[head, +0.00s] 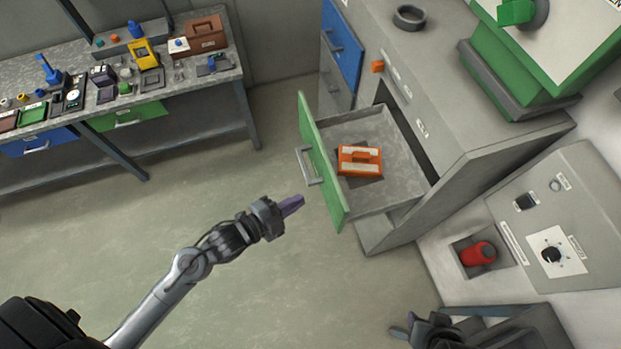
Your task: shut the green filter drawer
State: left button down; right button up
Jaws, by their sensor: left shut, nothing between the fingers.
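The green filter drawer (335,186) stands pulled out of the grey cabinet on the right, with its inside showing. A grey bar handle (308,165) is on its green front. An orange and white box-like filter (360,160) lies inside the drawer. My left gripper (291,206) is shut and empty, with purple fingertips pointing at the drawer front. It appears a short way in front of the green panel, below the handle in the picture; contact does not show. My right gripper (405,331) is partly in view at the bottom edge, and its finger gap is unclear.
The grey cabinet (465,105) has a blue drawer (343,45) behind the green one. A panel with a dial (553,254) and a red object (478,253) is at right. A cluttered workbench (220,78) is at upper left. Floor (200,180) between is clear.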

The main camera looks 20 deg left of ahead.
pick_arm(q)
jog(key=w+a+f+m+g+h+b, duration=0.1)
jog(key=w+a+f+m+h+b, duration=0.15)
jog(key=a+f+m+b, duration=0.35)
jog(key=w+a+f+m+h+b, duration=0.2)
jog(key=a+f+m+h+b, duration=0.2)
jog(key=a+f+b, duration=0.35)
send_near(320, 173)
jog(key=shift+m, duration=0.3)
jog(key=x, duration=0.5)
jog(key=shift+w+f, duration=0.1)
jog(key=shift+x, duration=0.8)
jog(key=shift+f, duration=0.1)
jog(key=shift+w, duration=0.1)
